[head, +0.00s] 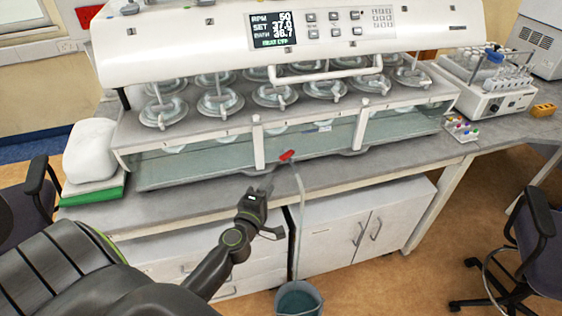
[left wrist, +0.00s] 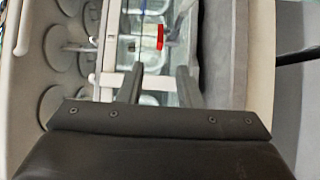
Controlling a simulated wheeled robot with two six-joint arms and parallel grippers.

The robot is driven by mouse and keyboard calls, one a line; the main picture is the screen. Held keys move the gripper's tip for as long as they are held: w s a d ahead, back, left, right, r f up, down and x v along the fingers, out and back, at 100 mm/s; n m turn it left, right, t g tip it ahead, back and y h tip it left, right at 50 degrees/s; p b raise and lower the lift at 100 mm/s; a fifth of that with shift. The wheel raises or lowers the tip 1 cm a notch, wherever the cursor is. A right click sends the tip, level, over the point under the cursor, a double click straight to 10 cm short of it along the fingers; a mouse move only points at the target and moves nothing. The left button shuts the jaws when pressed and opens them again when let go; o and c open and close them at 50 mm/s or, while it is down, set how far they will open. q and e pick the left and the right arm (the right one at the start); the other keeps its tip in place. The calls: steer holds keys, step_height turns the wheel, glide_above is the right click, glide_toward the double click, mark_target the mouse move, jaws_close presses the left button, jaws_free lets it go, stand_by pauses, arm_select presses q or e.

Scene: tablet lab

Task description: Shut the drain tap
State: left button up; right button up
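The drain tap's red handle (head: 287,155) is at the front of the water bath, near the lower edge of its clear wall. In the left wrist view the red handle (left wrist: 160,37) lies beyond the fingertips, between their lines, and looks crosswise to the short outlet beside it. A pale hose (head: 299,215) hangs from the tap into a bucket (head: 298,299) holding bluish liquid. My left gripper (head: 266,182) is just below and left of the handle, apart from it. In the wrist view its two fingers (left wrist: 158,82) are spread with nothing between them. My right gripper is not in view.
The dissolution bath (head: 230,137) with several vessels fills the bench's middle. A tube rack device (head: 488,98) stands right. Chairs (head: 535,235) flank the bench. The bench top's front strip (head: 375,166) is clear.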

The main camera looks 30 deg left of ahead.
mark_target(287, 157)
arm_select(q)
steer(key=b+x, duration=0.1)
steer(key=x, duration=0.9)
steer(key=shift+w, duration=0.15)
steer(key=shift+c, duration=0.4)
jaws_close()
